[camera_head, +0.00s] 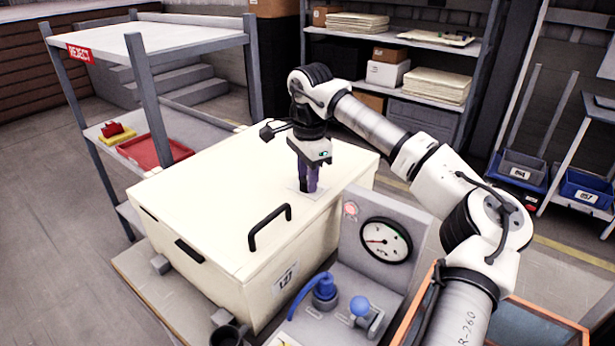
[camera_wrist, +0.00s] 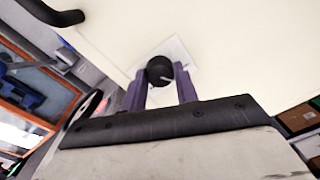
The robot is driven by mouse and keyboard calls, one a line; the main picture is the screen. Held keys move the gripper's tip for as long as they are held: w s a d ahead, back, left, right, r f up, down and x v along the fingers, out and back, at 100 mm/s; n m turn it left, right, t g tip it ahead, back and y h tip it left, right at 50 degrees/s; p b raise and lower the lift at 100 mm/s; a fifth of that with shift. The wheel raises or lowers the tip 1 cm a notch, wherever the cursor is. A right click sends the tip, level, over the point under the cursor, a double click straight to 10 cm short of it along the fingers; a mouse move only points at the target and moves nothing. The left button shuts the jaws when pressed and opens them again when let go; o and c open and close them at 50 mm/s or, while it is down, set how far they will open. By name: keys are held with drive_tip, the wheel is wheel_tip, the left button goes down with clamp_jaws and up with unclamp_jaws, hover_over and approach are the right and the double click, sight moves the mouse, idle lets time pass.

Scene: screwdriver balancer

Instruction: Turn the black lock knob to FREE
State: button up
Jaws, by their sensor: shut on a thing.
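The black lock knob (camera_wrist: 160,70) sits on a pale square plate (camera_wrist: 181,50) on top of a cream box (camera_head: 210,205). It is round, with a light pointer mark toward its lower right in the wrist view. My gripper (camera_head: 309,188) points straight down at the box top, and its purple fingers (camera_wrist: 160,88) stand on either side of the knob, shut on it. In the head view the fingers hide the knob. Any lettering on the plate is too small to read.
A black handle (camera_head: 270,228) stands up from the box top, left of my gripper. A panel with a gauge (camera_head: 385,240), a blue hose fitting (camera_head: 325,288) and a blue ball knob (camera_head: 360,306) stands in front. A REJECT shelf (camera_head: 150,42) is behind left.

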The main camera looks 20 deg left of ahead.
drive_tip(key=m+b, duration=0.1)
drive_tip(key=m, duration=0.3)
drive_tip(key=shift+m, duration=0.3)
drive_tip(key=m, duration=0.3)
drive_tip(key=shift+m, duration=0.4)
drive_tip(key=m+b, duration=0.1)
drive_tip(key=m, duration=0.2)
drive_tip(key=shift+h, duration=0.3)
drive_tip(key=shift+m, duration=2)
drive_tip(key=o, duration=1)
drive_tip(key=shift+s, duration=0.1)
